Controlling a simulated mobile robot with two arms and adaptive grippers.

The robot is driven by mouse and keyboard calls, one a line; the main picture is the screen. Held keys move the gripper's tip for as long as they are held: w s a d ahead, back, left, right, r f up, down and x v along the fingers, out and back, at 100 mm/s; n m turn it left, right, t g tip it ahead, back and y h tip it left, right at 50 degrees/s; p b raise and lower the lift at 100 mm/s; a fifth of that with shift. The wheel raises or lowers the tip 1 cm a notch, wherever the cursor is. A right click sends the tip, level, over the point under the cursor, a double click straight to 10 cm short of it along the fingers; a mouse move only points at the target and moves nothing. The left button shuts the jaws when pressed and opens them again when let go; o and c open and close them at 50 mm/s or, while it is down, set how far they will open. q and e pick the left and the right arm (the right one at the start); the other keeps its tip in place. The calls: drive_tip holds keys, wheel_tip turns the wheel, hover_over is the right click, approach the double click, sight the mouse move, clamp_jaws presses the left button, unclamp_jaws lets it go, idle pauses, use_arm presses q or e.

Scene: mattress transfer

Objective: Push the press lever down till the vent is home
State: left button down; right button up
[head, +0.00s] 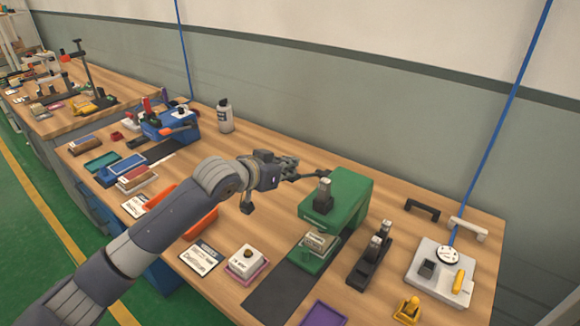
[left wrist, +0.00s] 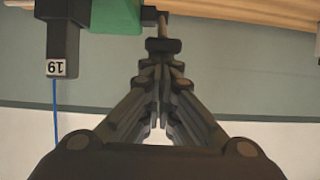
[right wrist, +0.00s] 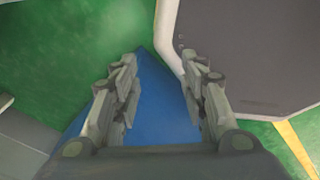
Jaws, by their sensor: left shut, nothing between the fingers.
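The green press (head: 350,195) stands on the bench with a dark ram column (head: 324,195) on it. Its dark press lever (head: 308,177) sticks out to the left. A grey block (head: 318,244), perhaps holding the vent, sits on the press's front foot; how deep the vent sits cannot be told. My left gripper (head: 291,164) is shut and empty beside the lever's end. In the left wrist view its fingertips (left wrist: 163,62) are close to the lever's dark knob (left wrist: 163,45); contact cannot be told. My right gripper (right wrist: 160,85) is open and empty, away from the bench top.
A black fixture (head: 370,258) and a light tray (head: 440,270) stand right of the press. A white block on a pink base (head: 247,262) and a dark mat (head: 278,290) lie in front. A blue press (head: 172,125) and white bottle (head: 225,116) stand further left.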

use_arm(q)
drive_tip(key=s+a+f+b, duration=0.1)
drive_tip(key=f+b, duration=0.1)
drive_tip(key=f, duration=0.4)
drive_tip(key=s+a+f+t+h+b, duration=0.1)
drive_tip(key=s+f+b, duration=0.1)
drive_tip(key=f, duration=0.5)
drive_tip(key=shift+s+a+t, duration=0.2)
drive_tip(key=shift+t, duration=0.1)
drive_tip(key=shift+r, duration=0.15)
idle(3.1)
